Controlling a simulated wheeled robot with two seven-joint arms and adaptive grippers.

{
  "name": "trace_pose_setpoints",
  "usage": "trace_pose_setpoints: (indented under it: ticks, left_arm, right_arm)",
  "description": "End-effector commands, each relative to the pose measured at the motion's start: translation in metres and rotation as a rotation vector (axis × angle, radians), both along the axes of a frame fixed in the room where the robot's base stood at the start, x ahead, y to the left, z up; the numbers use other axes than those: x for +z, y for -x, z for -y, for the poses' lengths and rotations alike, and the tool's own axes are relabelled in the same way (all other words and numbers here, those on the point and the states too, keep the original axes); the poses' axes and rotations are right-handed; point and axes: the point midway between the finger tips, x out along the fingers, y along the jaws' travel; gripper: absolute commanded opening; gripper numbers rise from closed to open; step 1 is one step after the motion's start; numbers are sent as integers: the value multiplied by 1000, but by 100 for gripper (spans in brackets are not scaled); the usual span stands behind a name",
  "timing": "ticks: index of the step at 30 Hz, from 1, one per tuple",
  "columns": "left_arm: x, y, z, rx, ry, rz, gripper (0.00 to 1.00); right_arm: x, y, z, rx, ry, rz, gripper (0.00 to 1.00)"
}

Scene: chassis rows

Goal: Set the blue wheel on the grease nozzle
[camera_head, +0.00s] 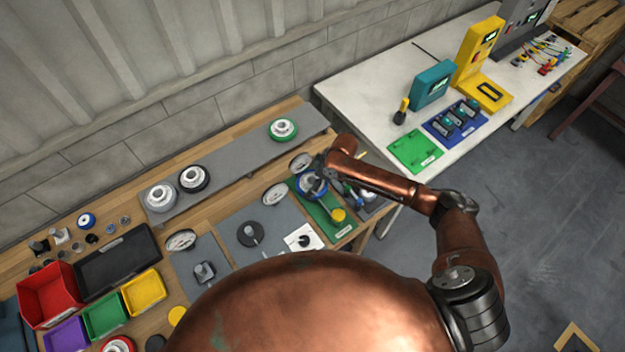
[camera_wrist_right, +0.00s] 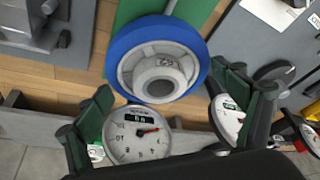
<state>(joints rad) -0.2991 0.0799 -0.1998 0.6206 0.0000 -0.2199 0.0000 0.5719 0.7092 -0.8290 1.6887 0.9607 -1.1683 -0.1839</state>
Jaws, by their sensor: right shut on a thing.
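The blue wheel (camera_head: 312,184), with a blue rim and a pale grey hub, is over the green mat (camera_head: 340,228) at the right end of the wooden bench. My right gripper (camera_head: 318,168) is at its far edge. In the right wrist view, the blue wheel (camera_wrist_right: 126,45) sits between the two fingertips of my right gripper (camera_wrist_right: 165,90), which is shut on its rim. A thin grey rod (camera_wrist_right: 171,5) shows past the wheel's edge; I cannot tell whether it belongs to the grease nozzle or whether the wheel touches it. My left gripper is not in view.
Round dials stand close by, one (camera_wrist_right: 138,140) under the wheel in the wrist view. A grey shelf (camera_head: 235,165) behind carries a green wheel (camera_head: 283,129) and other wheels. Red (camera_head: 45,295), green and yellow bins are at left. A white table (camera_head: 375,80) stands at right.

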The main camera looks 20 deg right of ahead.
Motion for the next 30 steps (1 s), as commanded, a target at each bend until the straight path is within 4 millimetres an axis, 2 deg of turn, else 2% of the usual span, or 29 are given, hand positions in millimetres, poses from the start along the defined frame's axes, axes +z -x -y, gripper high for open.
trace_pose_setpoints:
  ticks: [30]
  left_arm:
    - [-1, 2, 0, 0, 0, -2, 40]
  right_arm:
    - [-11, -1, 0, 0, -1, 3, 50]
